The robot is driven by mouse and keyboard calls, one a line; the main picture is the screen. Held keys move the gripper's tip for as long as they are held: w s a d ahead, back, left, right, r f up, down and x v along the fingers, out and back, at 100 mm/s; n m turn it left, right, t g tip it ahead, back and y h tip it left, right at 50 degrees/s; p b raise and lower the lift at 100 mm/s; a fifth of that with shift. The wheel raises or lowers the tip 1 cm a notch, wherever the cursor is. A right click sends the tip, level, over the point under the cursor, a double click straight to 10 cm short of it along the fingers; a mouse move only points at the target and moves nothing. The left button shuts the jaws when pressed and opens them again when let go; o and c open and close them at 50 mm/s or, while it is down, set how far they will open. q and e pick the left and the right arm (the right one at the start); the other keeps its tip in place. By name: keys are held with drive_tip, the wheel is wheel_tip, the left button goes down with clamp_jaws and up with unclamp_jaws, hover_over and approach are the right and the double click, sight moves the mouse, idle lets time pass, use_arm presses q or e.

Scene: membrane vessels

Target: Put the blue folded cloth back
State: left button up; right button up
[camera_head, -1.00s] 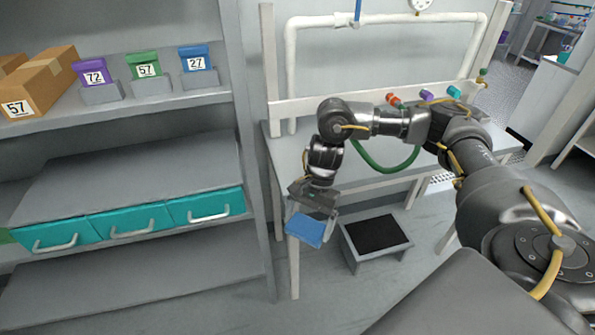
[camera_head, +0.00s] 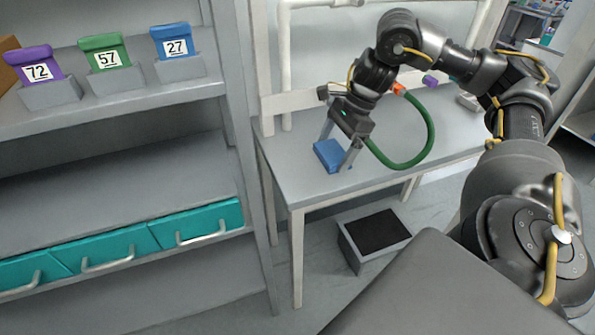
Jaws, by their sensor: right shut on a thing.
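The blue folded cloth (camera_head: 329,155) is between the fingers of my right gripper (camera_head: 338,157). The gripper is shut on it and points down. In the picture the cloth lies over the left part of the grey table top (camera_head: 290,184); I cannot tell whether it touches the surface. My left gripper is not in view.
A shelf unit on the left holds purple (camera_head: 38,64), green (camera_head: 104,52) and blue (camera_head: 173,43) numbered items in grey holders. Teal drawers (camera_head: 198,222) with handles sit below. A black-topped step stool (camera_head: 378,232) stands below the table. A green hose (camera_head: 425,142) curves beside my right arm.

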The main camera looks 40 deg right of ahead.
sight(317, 143)
drive_tip(key=w+f, duration=0.1)
drive_tip(key=w+a+f, duration=0.1)
drive_tip(key=w, duration=0.1)
drive_tip(key=w+a+f+b, duration=0.1)
drive_tip(key=w, duration=0.1)
drive_tip(key=w+f, duration=0.1)
drive_tip(key=w+a+f+b, duration=0.1)
drive_tip(key=f, duration=0.1)
drive_tip(key=shift+w+f, duration=0.3)
drive_tip(key=shift+w, duration=0.05)
drive_tip(key=shift+w+f, duration=0.2)
drive_tip(key=shift+w, duration=0.15)
drive_tip(key=shift+w+a+f+b, duration=0.15)
drive_tip(key=shift+f+b, duration=0.2)
drive_tip(key=f, duration=0.3)
drive_tip(key=shift+w+f+b, duration=0.15)
drive_tip(key=shift+w+b, duration=0.05)
drive_tip(key=shift+b, duration=0.2)
drive_tip(key=shift+f, duration=0.2)
drive_tip(key=o, duration=0.8)
drive_tip(key=shift+c, duration=0.2)
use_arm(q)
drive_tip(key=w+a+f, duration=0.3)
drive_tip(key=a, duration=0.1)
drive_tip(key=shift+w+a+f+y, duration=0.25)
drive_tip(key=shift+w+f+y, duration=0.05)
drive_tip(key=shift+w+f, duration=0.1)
